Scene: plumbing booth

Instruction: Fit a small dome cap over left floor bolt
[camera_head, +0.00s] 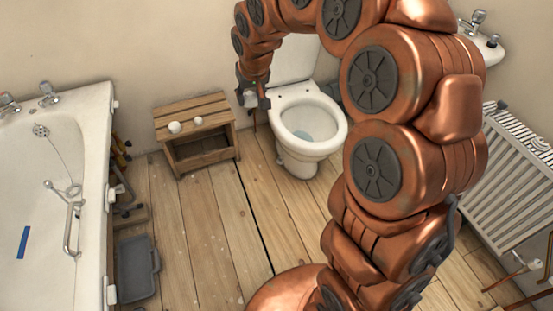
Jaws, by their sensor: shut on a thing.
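My gripper (253,104) is at the upper middle, pointing down, left of the toilet's tank and bowl. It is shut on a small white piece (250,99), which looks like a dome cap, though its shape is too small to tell. Two white rounded caps sit on the wooden stand: a left one (174,127) and a slightly smaller right one (198,121). The toilet (311,125) stands on the plank floor against the back wall. The left floor bolt at its base is too small to make out.
The wooden stand (192,107) is left of the toilet. A bathtub (45,200) fills the left side, with a grey tray (137,269) beside it. A radiator (515,185) and sink (482,45) are at right. The plank floor (205,235) in front of the stand is clear.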

